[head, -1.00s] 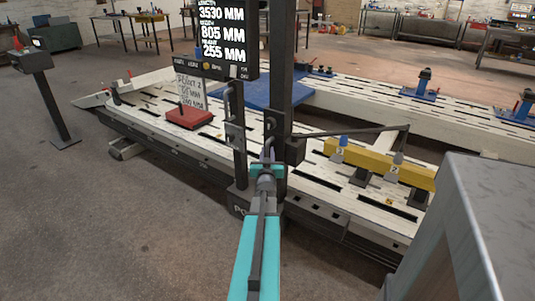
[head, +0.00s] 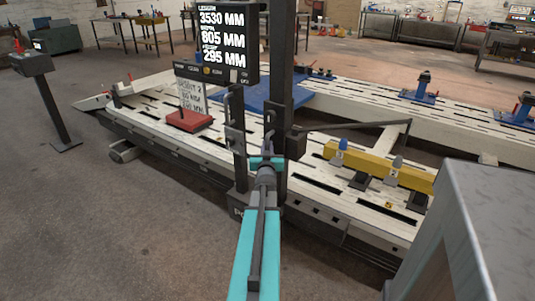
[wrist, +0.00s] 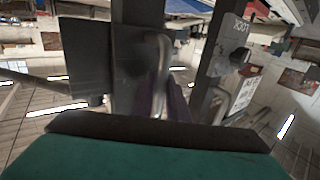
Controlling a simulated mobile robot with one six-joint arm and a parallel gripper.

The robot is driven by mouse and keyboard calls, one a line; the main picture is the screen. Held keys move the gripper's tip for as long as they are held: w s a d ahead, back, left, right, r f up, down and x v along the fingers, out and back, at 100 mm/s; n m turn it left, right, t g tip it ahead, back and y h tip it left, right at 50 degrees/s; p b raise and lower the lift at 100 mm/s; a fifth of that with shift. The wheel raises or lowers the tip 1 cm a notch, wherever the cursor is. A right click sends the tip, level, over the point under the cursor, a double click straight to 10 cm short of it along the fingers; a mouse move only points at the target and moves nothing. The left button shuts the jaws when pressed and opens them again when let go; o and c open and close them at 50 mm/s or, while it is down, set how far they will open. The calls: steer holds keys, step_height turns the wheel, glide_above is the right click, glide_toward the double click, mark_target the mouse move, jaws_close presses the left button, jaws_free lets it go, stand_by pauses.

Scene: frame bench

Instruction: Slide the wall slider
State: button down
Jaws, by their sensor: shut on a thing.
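The slider carriage (head: 296,145) is a dark block on a tall dark upright post (head: 279,60), with a thin pointer arm reaching right over the bench. In the wrist view the carriage (wrist: 85,60) is a dark box beside a plate with a grey bent handle (wrist: 163,48). My gripper (head: 267,160) is at the front of the post, at carriage height. In the wrist view its purplish fingers (wrist: 168,102) are shut on the handle, whose lower part they hide. The display (head: 222,42) reads 3530, 805 and 295 MM.
A white slotted frame bench (head: 330,195) lies behind the post, with a yellow beam (head: 380,168) on it at right. A red block (head: 189,120) sits at left. A grey metal box (head: 470,220) fills the right foreground.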

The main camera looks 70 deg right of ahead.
mark_target(267, 136)
step_height(267, 136, up, 6)
steer(key=shift+f+p, duration=0.2)
steer(key=shift+p, duration=0.7)
steer(key=c, duration=2)
jaws_free()
steer(key=shift+f, duration=0.15)
steer(key=shift+a, duration=0.1)
steer(key=shift+v, duration=2.6)
steer(key=shift+s+a, duration=0.1)
steer(key=shift+a, duration=0.1)
steer(key=shift+a+p, duration=0.1)
steer(key=shift+p, duration=0.65)
